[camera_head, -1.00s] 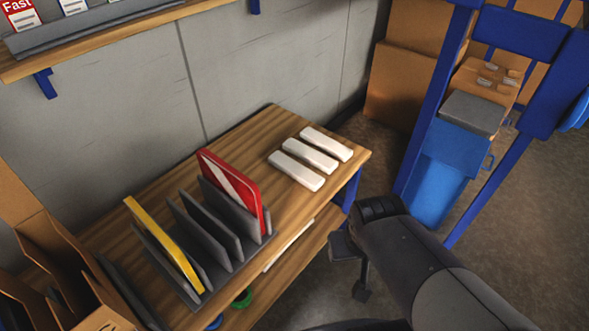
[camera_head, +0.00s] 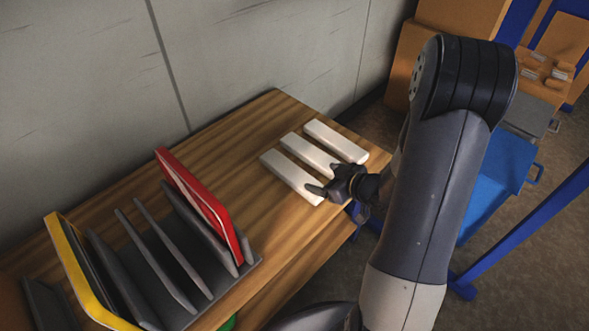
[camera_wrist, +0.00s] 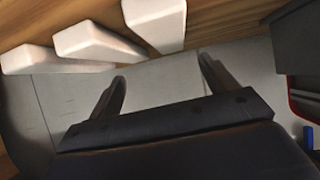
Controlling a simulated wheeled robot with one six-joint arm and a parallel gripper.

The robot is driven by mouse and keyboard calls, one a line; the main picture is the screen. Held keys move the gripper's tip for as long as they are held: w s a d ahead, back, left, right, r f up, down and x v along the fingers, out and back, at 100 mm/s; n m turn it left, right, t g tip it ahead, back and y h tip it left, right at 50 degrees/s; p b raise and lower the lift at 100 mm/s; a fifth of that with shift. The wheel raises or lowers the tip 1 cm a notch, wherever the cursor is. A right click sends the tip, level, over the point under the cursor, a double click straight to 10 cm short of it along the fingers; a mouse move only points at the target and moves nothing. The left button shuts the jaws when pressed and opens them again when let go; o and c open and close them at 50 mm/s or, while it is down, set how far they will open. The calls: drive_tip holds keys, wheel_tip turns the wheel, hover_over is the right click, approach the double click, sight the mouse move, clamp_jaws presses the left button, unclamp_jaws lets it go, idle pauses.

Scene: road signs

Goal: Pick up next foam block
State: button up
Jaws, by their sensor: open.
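Three white foam blocks lie side by side near the right end of the wooden table: a near-left block (camera_head: 292,177), a middle block (camera_head: 308,153) and a far-right block (camera_head: 336,140). They also show at the top of the wrist view, as a left block (camera_wrist: 40,59), a middle block (camera_wrist: 95,42) and a right block (camera_wrist: 155,22). My gripper (camera_head: 322,188) is over the table's right end, by the near ends of the blocks, and partly covers them. In the wrist view, its two fingers (camera_wrist: 160,82) are apart with nothing between them.
A grey slotted rack (camera_head: 180,312) stands on the wooden table (camera_head: 235,140), holding a red sign (camera_head: 200,205) and a yellow-edged sign (camera_head: 75,270). A grey wall (camera_head: 240,50) is behind. A blue bin (camera_head: 495,175) and cardboard boxes (camera_head: 455,20) are at right.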

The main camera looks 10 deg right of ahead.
sight(294, 173)
drive_tip(key=shift+w+a+f+y, duration=0.3)
drive_tip(key=shift+w+a+f, duration=0.15)
drive_tip(key=shift+f, duration=0.15)
drive_tip(key=b+x, duration=0.1)
drive_tip(key=x, duration=0.3)
drive_tip(key=shift+a, duration=0.15)
drive_tip(key=shift+a+b+x, duration=0.25)
drive_tip(key=shift+b+x, duration=0.55)
drive_tip(key=shift+x, duration=2)
drive_tip(key=shift+s, duration=0.2)
drive_tip(key=shift+c, duration=0.2)
drive_tip(key=c, duration=1)
